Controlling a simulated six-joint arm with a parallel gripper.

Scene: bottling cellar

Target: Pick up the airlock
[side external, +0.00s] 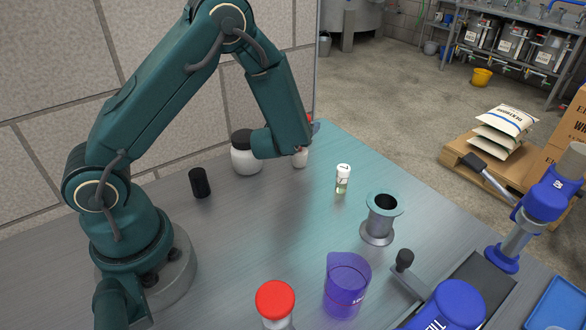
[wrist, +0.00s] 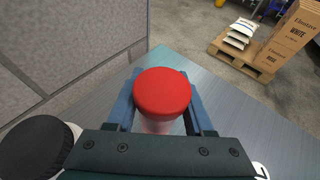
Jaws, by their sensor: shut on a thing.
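My gripper (wrist: 161,84) is shut on a red-capped container in the wrist view, with one blue finger on each side. The round red cap (wrist: 163,92) faces the camera, and a pale pinkish body shows just below it. In the side view my arm hides most of my gripper; a bit of red cap and blue finger show at its right edge. A pale rounded body (side external: 300,158) shows below my wrist there. I cannot tell whether it touches the table. Nothing is plainly recognisable as an airlock, and I cannot tell whether the held thing is it.
A dark-lidded white jar (side external: 246,156) stands close left of my gripper. A black cylinder (side external: 200,183), small white-capped vial (side external: 343,179), grey flanged pipe (side external: 379,222), purple beaker (side external: 346,287) and another red-lidded jar (side external: 275,300) stand on the table. A wall panel (side external: 200,100) rises behind.

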